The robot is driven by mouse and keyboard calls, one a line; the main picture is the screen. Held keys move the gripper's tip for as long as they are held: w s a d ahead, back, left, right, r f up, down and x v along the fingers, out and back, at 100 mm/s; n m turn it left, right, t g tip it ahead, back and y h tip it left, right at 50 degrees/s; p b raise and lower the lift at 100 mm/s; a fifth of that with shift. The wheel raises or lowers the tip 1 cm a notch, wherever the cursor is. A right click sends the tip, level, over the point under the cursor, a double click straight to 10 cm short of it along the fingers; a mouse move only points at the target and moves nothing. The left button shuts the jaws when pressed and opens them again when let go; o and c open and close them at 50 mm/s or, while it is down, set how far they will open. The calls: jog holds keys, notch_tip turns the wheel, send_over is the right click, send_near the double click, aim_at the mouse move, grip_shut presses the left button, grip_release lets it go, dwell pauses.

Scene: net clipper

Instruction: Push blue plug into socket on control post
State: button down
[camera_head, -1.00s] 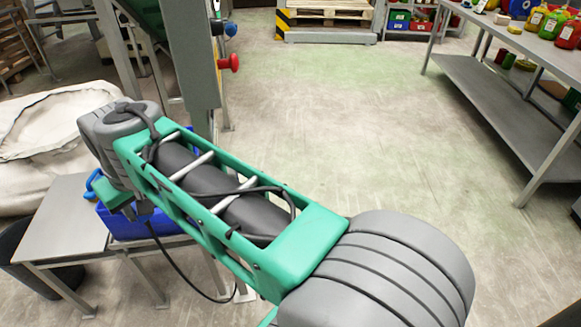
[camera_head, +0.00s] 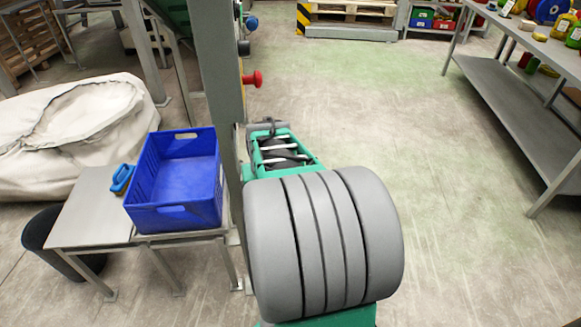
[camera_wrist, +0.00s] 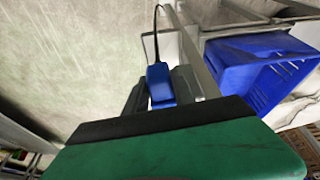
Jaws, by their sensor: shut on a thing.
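The blue plug (camera_wrist: 160,84) is between the fingers of my gripper (camera_wrist: 161,98) in the wrist view. My gripper is shut on it, and a thin black cable runs up from the plug. In the head view my own arm hides the gripper and plug. The grey control post (camera_head: 217,75) stands left of my arm there, with a red mushroom button (camera_head: 253,79), a black knob (camera_head: 243,48) and a blue knob (camera_head: 251,22) on its right side. I cannot make out the socket in either view.
A blue crate (camera_head: 178,212) stands on a grey table (camera_head: 85,215) left of the post. A blue-and-yellow hand tool (camera_head: 122,178) lies beside it. A large white sack (camera_head: 40,165) is behind. The floor right of the post is clear up to the shelf bench (camera_head: 515,100).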

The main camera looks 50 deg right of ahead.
jog(key=s+d+f+n+p, duration=0.1)
jog(key=s+d+f+p, duration=0.25)
jog(key=d+f, duration=0.45)
jog(key=w+d+r+n+g+y, duration=0.1)
jog(key=w+d+r+n+y, duration=0.2)
jog(key=n, duration=1.3)
jog(key=shift+w+d+r+y+b, duration=0.35)
jog(key=shift+w+y, duration=0.45)
jog(key=shift+w, duration=0.4)
jog(key=shift+a, duration=0.1)
jog(key=shift+w+a+p, duration=0.25)
jog(key=shift+w+a, duration=0.7)
jog(key=shift+a, duration=0.15)
jog(key=shift+w+a+p, duration=0.2)
jog(key=shift+w+a, duration=0.7)
jog(key=shift+a, duration=0.2)
jog(key=shift+w+a+b, duration=0.3)
jog(key=shift+a+b, duration=0.05)
